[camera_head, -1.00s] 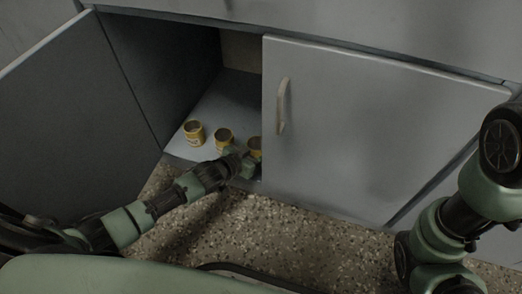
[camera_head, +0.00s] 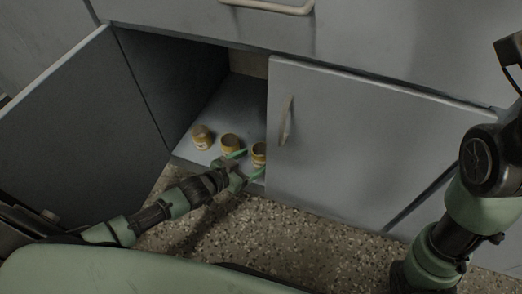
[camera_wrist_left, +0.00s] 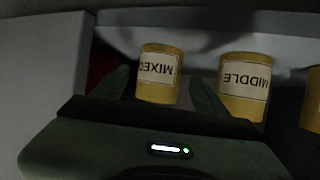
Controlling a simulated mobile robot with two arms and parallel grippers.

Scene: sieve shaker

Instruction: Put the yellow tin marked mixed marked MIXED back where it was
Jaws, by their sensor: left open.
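The yellow tin marked MIXED (camera_head: 259,154) stands upright on the cabinet floor at the right end of a row of tins, partly behind the cabinet's right door edge. In the left wrist view the MIXED tin (camera_wrist_left: 159,75) shows its label upside down, between my left gripper's fingers and just beyond them. My left gripper (camera_head: 246,165) is open at the front edge of the cabinet, pointing at this tin; its fingers also show in the left wrist view (camera_wrist_left: 161,88). My right gripper is out of view; only my right arm shows.
The tin marked MIDDLE (camera_wrist_left: 244,85) stands beside it, the middle tin (camera_head: 231,143) in the head view. Another yellow tin (camera_head: 201,137) stands further left. The left door (camera_head: 85,135) is open; the right door (camera_head: 360,150) is closed. Speckled floor (camera_head: 270,235) lies in front.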

